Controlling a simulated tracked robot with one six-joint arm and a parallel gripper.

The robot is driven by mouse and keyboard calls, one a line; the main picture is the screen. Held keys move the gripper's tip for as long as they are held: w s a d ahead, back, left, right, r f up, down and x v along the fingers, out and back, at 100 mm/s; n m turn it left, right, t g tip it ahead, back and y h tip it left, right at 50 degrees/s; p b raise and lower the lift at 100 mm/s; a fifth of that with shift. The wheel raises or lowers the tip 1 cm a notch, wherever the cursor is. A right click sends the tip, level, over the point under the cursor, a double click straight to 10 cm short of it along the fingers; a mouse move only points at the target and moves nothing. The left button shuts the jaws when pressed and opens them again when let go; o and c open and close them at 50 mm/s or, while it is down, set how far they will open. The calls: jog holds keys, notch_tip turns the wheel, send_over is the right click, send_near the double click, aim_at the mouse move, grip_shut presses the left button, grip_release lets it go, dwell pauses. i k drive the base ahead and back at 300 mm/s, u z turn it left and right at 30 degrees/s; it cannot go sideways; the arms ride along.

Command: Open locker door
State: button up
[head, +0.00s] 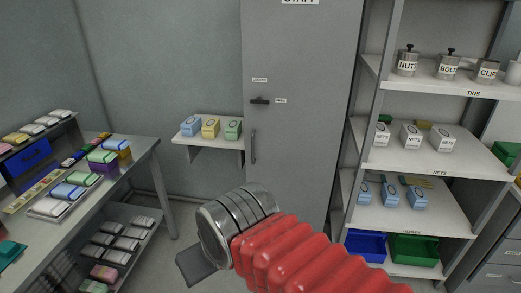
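The tall grey locker door (296,150) stands in the middle of the head view and looks shut. A small dark latch handle (260,100) sits on its left part, with small white labels above it and to its right. A vertical bar handle (253,147) is lower, near the door's left edge. My gripper (196,266) is at the lower middle, below and in front of the door, apart from both handles. A dark flat part shows at its end; its fingers are not clear enough to tell open from shut. My red arm sleeve hides the door's lower part.
A small wall shelf (187,139) with several boxes is just left of the locker. A workbench (139,153) with packs stands further left. Open shelving (440,158) with tins, boxes and bins is close on the right. Floor shows between bench and locker.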

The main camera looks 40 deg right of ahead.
aim_at(298, 56)
jog(key=u, duration=0.05)
jog(key=i, duration=1)
jog(key=z, duration=0.05)
